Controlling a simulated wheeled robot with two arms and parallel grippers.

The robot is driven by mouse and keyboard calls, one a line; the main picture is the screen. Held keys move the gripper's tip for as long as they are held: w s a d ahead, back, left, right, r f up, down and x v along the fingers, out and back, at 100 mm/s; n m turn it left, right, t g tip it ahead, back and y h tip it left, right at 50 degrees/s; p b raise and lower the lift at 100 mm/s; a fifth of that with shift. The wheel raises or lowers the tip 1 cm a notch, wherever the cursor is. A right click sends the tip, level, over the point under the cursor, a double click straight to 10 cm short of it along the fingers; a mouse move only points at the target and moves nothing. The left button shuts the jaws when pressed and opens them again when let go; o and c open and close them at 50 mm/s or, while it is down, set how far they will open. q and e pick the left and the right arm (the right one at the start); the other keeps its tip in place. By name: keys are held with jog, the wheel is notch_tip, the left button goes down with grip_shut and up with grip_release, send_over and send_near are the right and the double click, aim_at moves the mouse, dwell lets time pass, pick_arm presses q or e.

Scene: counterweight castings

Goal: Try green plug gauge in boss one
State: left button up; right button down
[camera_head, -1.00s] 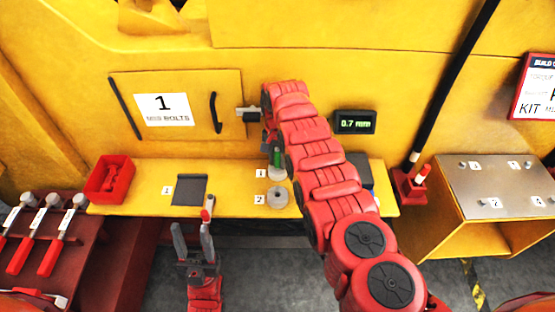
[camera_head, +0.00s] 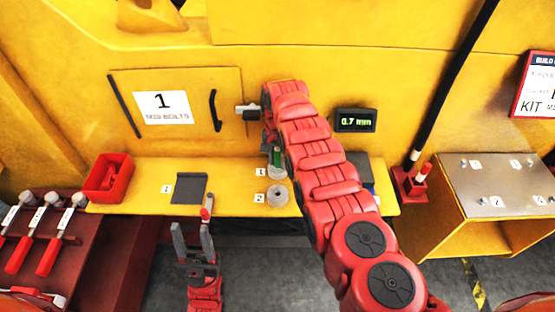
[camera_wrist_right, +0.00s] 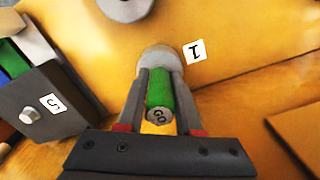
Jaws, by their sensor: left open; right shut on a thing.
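The green plug gauge (camera_wrist_right: 160,88) is gripped between the fingers of my right gripper (camera_wrist_right: 160,78), its end marked "GO" facing the wrist camera. In the head view the green gauge (camera_head: 276,155) stands roughly upright over boss one (camera_head: 277,173), the grey round boss beside label 1. In the wrist view its far end meets boss one (camera_wrist_right: 163,56); the fingers hide the contact, so I cannot tell how deep it sits. My right arm covers much of the right gripper in the head view. My left gripper (camera_head: 193,228) is open and empty, in front of the ledge.
Boss two (camera_head: 277,196) is just in front of boss one. A dark box (camera_wrist_right: 55,110) with coloured pieces stands near the right gripper. A red bin (camera_head: 109,178) and a dark plate (camera_head: 189,189) are on the yellow ledge (camera_head: 140,199). A display (camera_head: 355,121) reads 0.7 mm.

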jog(key=c, duration=0.5)
grip_release()
notch_tip(320, 180, up, 11)
jog(key=b, duration=0.3)
notch_tip(320, 180, up, 18)
jog(key=p, duration=1.6)
jog(key=shift+r, duration=0.15)
